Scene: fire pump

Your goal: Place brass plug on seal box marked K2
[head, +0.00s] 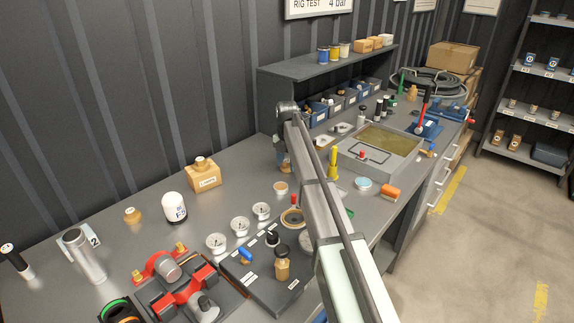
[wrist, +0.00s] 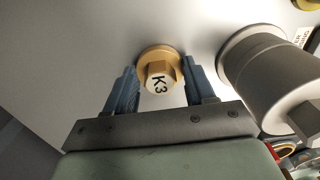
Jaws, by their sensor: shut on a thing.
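My gripper (wrist: 160,80) has its two blue fingers on either side of a brass plug (wrist: 158,66) and is shut on it. The plug's hexagonal end faces the wrist camera and is marked K3. In the head view my gripper (head: 283,158) is low over the bench behind my arm, and the plug is hidden there. A tan cardboard box (head: 205,181) stands left of my gripper with a small brass-coloured piece (head: 200,162) on top. Its label is too small to read. No K2 mark is legible.
A grey cylinder (wrist: 275,75) stands close right of the plug in the wrist view. On the bench (head: 150,190) are a white canister (head: 174,207), several gauges (head: 240,226) and a red valve assembly (head: 178,290). Small tan boxes (head: 375,43) sit on the shelf (head: 330,60).

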